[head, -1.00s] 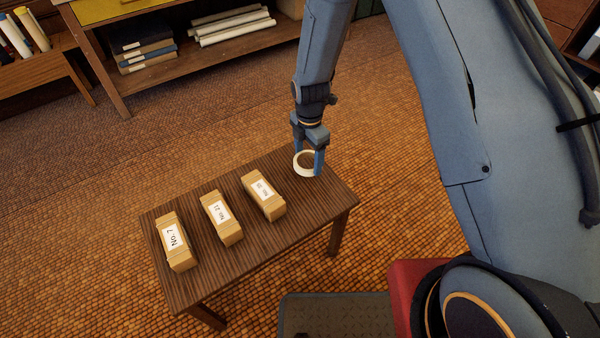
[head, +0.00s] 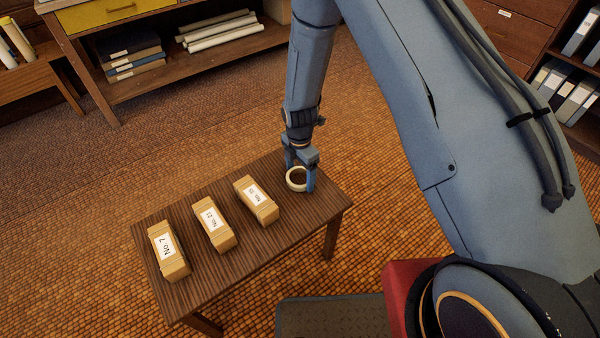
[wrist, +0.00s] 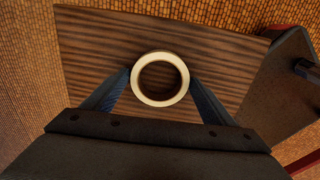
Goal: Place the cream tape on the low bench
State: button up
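The cream tape (head: 289,184) is a pale ring, held between the two fingers of my gripper (head: 299,174) over the far right end of the low bench (head: 285,223). In the wrist view the tape (wrist: 160,98) sits between the fingertips, which meet its left and right sides, and bench wood (wrist: 205,45) shows around it and through its hole. The tape looks roughly flat and close to the bench top. I cannot tell whether it touches the wood.
Three tan boxes with white labels, No. 7 (head: 169,262) and two others (head: 215,238) (head: 265,211), stand in a row on the bench left of the tape. A dark mat-like surface (head: 330,317) lies in front. A shelf unit (head: 190,62) stands behind.

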aim_at(300, 176)
jog(key=shift+o, duration=0.7)
notch_tip(300, 176, up, 12)
jog(key=shift+r, duration=0.25)
jog(key=s+d+r+m, duration=0.3)
jog(key=d+r+m, duration=0.5)
jog(key=d+r, duration=0.15)
jog(key=s+d+r+m, duration=0.6)
jog(key=s+d+m, duration=0.1)
jog(key=s+m, duration=0.2)
jog(key=s+d+r+m, duration=0.6)
jog(key=s+d+m, duration=0.2)
jog(key=s+m, duration=0.2)
jog(key=shift+s+m, duration=0.3)
jog(key=shift+s, duration=0.25)
